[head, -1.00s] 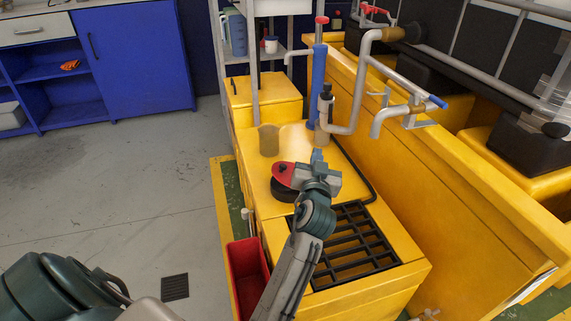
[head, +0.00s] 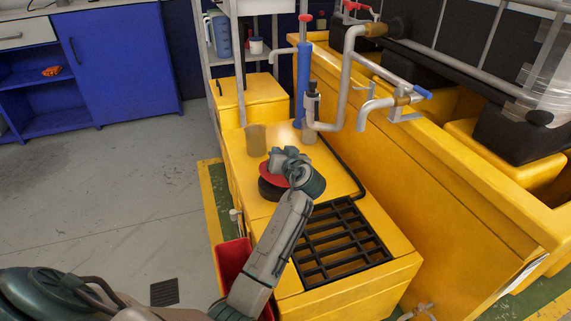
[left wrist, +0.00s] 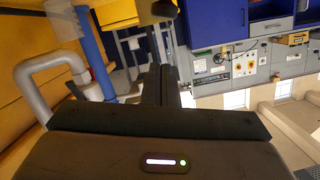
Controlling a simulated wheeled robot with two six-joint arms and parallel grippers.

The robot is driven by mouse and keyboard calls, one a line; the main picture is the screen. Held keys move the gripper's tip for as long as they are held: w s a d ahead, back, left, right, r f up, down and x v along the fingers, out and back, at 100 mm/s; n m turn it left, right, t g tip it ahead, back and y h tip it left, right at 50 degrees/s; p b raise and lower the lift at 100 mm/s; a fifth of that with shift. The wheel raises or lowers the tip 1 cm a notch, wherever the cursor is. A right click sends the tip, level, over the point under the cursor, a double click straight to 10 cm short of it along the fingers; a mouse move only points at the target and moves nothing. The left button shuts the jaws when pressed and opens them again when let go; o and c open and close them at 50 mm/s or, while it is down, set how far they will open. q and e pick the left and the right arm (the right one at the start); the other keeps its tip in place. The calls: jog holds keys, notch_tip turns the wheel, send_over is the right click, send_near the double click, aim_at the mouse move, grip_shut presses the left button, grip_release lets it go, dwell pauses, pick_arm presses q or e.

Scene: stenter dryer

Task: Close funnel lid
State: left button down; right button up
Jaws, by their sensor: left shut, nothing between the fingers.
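The funnel is a low black round piece (head: 268,192) on top of the yellow machine. Its red lid (head: 265,173) shows as a red patch over the black part, largely covered by my left gripper, so I cannot tell whether it lies fully flat. My left gripper (head: 279,156) is just above or against the lid in the head view; contact is unclear. In the left wrist view its dark fingers (left wrist: 166,85) are together with nothing between them. The lid does not show there. My right gripper is out of view.
A black grate (head: 340,243) is set in the machine top in front of the funnel. A translucent beaker (head: 256,141), a dark-capped bottle (head: 311,108) and a blue pipe (head: 303,85) stand behind it. A red bin (head: 232,262) is at the machine's left side.

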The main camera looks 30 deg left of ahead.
aim_at(267, 177)
pick_arm(q)
jog(key=f, duration=0.2)
jog(key=f+b, duration=0.1)
jog(key=shift+s+a+f, duration=0.2)
jog(key=shift+s+a, duration=0.1)
jog(key=shift+s, duration=0.1)
jog(key=shift+f, duration=0.15)
jog(key=shift+s+a+f, duration=0.15)
jog(key=shift+s+f, duration=0.05)
jog(key=shift+f, duration=0.05)
jog(key=f, duration=0.1)
jog(key=s+a+f+b, duration=0.1)
jog(key=f+n+b, duration=0.1)
jog(key=shift+s+a+f, duration=0.15)
jog(key=shift+s, duration=0.15)
jog(key=shift+s+a+f, duration=0.1)
jog(key=shift+f, duration=0.1)
